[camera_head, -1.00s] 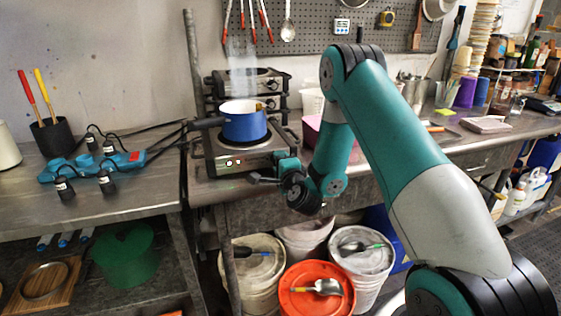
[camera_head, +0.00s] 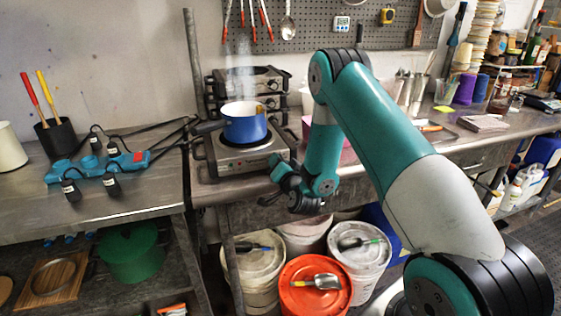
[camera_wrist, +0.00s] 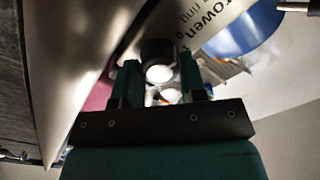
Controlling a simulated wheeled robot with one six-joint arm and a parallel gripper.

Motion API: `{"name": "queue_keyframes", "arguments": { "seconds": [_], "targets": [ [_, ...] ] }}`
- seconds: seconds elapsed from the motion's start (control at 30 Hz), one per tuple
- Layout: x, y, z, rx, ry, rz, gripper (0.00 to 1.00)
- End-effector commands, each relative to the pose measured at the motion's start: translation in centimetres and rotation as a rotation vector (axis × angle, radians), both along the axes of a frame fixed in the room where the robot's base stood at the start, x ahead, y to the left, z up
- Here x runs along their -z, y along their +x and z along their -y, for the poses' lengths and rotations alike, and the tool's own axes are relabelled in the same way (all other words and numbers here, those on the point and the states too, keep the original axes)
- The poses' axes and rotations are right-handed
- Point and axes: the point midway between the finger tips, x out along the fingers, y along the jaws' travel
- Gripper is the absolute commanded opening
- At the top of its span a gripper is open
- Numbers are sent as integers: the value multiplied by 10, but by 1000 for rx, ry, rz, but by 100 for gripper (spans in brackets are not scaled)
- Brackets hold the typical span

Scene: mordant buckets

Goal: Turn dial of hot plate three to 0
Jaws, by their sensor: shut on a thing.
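The front hot plate (camera_head: 236,160) is a metal box with a blue pot (camera_head: 243,126) on top. Its front face with printed lettering fills the upper part of the wrist view. A round black dial (camera_wrist: 157,50) with a bright end face sits between the fingers of my gripper (camera_wrist: 160,78), and they are shut on it. In the head view my gripper (camera_head: 271,183) is at the right front of this hot plate. Its own hand hides the dial there. I cannot read any marks on the dial or see which hot plate carries which number.
More hot plates (camera_head: 248,78) are stacked behind the pot, with steam above. A power strip (camera_head: 97,166) with black plugs and cables lies to the left. Buckets, one with an orange lid (camera_head: 315,285), stand below the bench edge. The right-hand bench is cluttered.

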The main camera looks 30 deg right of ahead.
Motion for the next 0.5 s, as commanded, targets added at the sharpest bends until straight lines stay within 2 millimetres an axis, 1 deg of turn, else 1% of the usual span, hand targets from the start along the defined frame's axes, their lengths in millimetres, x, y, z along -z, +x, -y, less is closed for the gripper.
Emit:
{"name": "queue_keyframes", "arguments": {
  "seconds": [0.2, 0.5],
  "targets": [
    [1, -1, 0, 0, -72, -27, 15],
    [2, -1, 0, 0, -101, -36, 15]
  ]
}}
